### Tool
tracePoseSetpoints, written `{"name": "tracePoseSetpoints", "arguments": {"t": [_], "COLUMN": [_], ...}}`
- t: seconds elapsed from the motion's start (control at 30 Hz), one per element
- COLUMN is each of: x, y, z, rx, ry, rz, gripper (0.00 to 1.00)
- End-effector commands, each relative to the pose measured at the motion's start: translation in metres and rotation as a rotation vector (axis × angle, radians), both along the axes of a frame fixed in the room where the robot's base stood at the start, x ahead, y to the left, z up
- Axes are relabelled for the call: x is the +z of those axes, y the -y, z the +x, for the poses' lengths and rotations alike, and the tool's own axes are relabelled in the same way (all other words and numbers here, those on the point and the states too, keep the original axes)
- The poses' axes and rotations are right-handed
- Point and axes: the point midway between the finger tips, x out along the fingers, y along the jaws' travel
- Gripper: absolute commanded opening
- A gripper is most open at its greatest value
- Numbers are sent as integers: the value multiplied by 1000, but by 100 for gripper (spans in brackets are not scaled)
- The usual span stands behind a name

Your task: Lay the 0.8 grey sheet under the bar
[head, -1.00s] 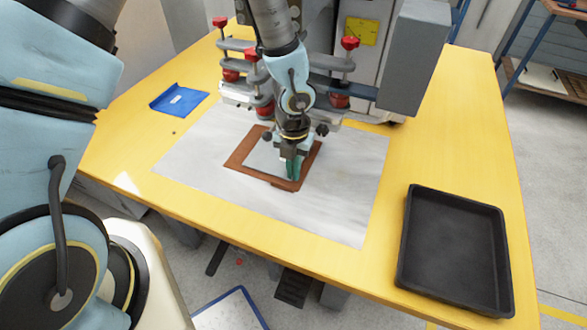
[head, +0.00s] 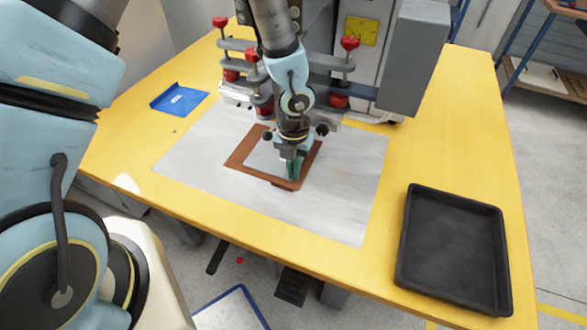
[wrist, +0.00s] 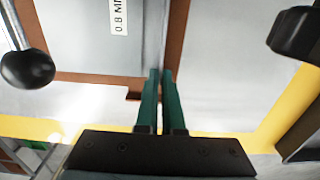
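The 0.8 grey sheet (wrist: 85,35) is a flat grey piece with a white "0.8 M…" label, cut off at the top of the wrist view. It lies inside a brown rectangular frame (head: 238,160) on the pale mat, in front of the machine. My gripper (head: 291,177) points down at the right front part of the sheet. In the wrist view its two green fingers (wrist: 161,72) are nearly together, with the sheet's thin right edge running between their tips. The bar cannot be made out clearly; my arm covers part of the machine front.
The pale mat (head: 340,205) covers the middle of the yellow table (head: 440,150). A black tray (head: 404,245) stands at the right, and a blue folder-like item (head: 180,100) lies at the left. Red-knobbed clamps (head: 349,44) stand behind my gripper.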

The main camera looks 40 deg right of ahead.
Motion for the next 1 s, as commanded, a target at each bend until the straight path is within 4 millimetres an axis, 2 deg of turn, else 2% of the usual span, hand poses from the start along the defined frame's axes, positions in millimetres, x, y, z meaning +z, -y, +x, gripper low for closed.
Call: {"name": "tracePoseSetpoints", "arguments": {"t": [0.1,0.13,0.4,0.73,1.0], "x": [0,0,0,2,14], "y": [0,0,0,0,0], "z": [0,0,0,0,0], "rx": [0,0,0,0,0], "ry": [0,0,0,0,0], "rz": [0,0,0,0,0], "gripper": [0,8,38,40,40]}}
